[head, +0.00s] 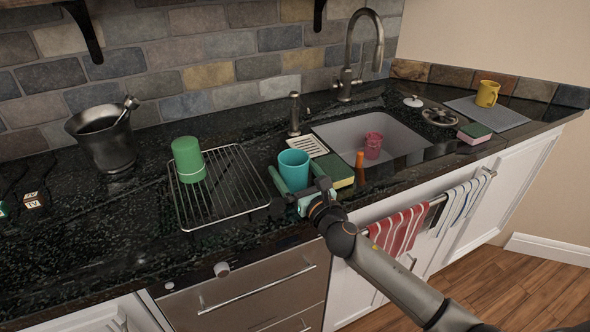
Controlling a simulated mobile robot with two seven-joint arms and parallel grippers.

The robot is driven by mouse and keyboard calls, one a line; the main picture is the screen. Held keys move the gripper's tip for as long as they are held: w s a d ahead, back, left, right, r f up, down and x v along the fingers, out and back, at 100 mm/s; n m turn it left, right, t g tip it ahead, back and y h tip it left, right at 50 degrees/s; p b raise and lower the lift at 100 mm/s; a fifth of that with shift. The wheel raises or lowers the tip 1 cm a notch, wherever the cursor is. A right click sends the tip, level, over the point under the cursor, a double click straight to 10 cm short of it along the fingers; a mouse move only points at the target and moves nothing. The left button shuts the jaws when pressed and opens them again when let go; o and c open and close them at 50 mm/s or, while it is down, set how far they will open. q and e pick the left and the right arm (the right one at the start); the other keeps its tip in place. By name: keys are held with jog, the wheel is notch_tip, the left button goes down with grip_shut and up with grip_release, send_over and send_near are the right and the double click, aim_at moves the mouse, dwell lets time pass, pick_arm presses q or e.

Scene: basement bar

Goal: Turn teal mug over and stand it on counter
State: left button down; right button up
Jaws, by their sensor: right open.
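The teal mug (294,167) stands on the dark counter (150,235) between the drying rack and the sink. Its open rim faces up, so it looks upright. My right gripper (296,178) comes in from the front right, with its jaws open and a finger on either side of the mug. I cannot tell whether either finger touches the mug. The gripper hides the mug's lower front, and no handle shows clearly. My left gripper is not in view.
A wire drying rack (239,211) holds an upside-down green mug (188,160) on the left. A green and yellow sponge (337,171) and an orange object (360,167) sit close right. The sink (403,138) holds a pink mug (373,146).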

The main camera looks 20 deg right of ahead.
aim_at(295, 188)
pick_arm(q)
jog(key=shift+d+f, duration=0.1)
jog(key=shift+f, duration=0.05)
pick_arm(e)
jog(key=shift+g, duration=0.4)
jog(key=f, duration=0.4)
jog(key=shift+s+a+f, duration=0.15)
jog(key=shift+s, duration=0.2)
jog(key=shift+s+f, duration=0.1)
jog(key=shift+s, duration=0.2)
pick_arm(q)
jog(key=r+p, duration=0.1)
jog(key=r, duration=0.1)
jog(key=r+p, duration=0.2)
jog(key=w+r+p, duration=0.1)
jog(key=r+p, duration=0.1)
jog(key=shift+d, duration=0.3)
pick_arm(e)
jog(key=s+r, duration=0.5)
jog(key=s, duration=0.3)
jog(key=s+d+r, duration=0.1)
jog(key=s+r, duration=0.4)
jog(key=s, duration=0.3)
jog(key=shift+r+t, duration=0.3)
jog(key=shift+t, duration=0.1)
